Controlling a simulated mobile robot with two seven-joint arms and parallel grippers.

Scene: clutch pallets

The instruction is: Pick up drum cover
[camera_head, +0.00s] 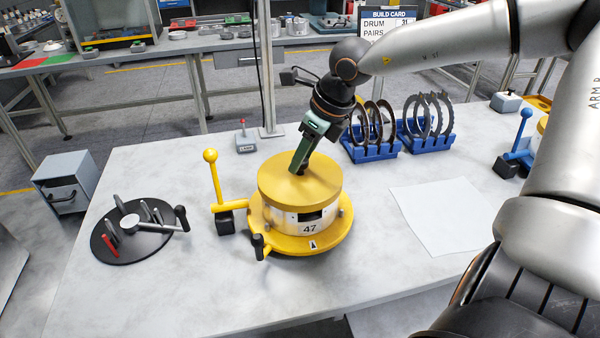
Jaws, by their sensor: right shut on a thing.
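The yellow drum cover (283,184) is a round disc lying on top of the drum (324,226), a pale cylinder marked 47 on a yellow round base (285,243). My right gripper (298,170) comes down from above at a tilt and is shut on the drum cover near the middle of its top. The fingertips and the exact grip point are hard to make out. I cannot tell a gap between the cover and the drum. My left gripper is not in view.
A yellow lever (213,178) stands left of the drum. A black round tool holder (140,248) is further left. Blue racks (372,153) with curved plates stand behind right. A white sheet (440,215) lies at right. The table front is clear.

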